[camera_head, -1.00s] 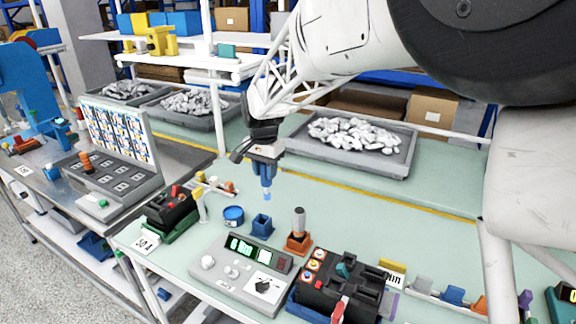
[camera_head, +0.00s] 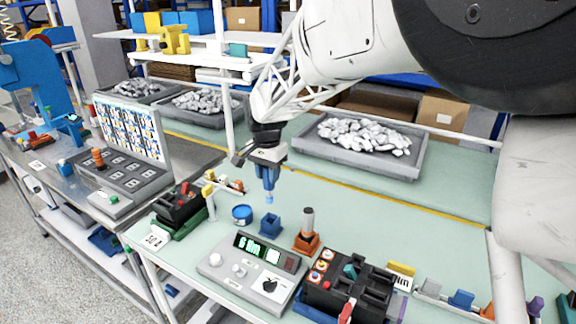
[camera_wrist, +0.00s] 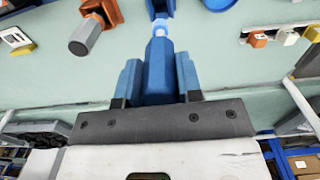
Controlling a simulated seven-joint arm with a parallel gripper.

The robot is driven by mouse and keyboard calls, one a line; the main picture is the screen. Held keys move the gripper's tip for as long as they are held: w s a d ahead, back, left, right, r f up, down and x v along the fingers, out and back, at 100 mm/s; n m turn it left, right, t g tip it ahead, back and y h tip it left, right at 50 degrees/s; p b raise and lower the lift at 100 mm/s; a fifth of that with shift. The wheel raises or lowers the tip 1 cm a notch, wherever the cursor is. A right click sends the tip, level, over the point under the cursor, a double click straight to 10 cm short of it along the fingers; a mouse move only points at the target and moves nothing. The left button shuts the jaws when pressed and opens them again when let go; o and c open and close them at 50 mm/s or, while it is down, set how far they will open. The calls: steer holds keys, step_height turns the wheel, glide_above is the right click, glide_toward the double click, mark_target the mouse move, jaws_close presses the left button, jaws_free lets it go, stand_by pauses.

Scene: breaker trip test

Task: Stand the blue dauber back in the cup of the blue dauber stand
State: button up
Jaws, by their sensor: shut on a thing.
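My gripper (camera_head: 268,182) points down and is shut on the blue dauber (camera_wrist: 158,68), gripping it upright between two blue fingers. The dauber's pale blue tip (camera_head: 269,198) hangs free below the fingers. The blue dauber stand (camera_head: 270,224) is a small blue block with an open cup on the green table. In the head view the tip appears just above the stand, with a gap between them. In the wrist view the stand (camera_wrist: 160,8) is partly cut off at the top edge, beyond the tip.
A round blue tin (camera_head: 242,214) stands left of the stand. An orange stand (camera_head: 306,243) holding a grey-handled dauber (camera_head: 308,220) is to the right. A grey test box with a lit display (camera_head: 250,250) lies in front. Clear green table (camera_head: 350,210) extends behind.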

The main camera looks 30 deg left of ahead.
mark_target(268, 183)
steer(key=shift+f, duration=2.5)
steer(key=shift+f, duration=3.05)
stand_by(0.7)
steer(key=o, duration=1)
steer(key=shift+r, duration=0.15)
steer(key=shift+r, duration=3.7)
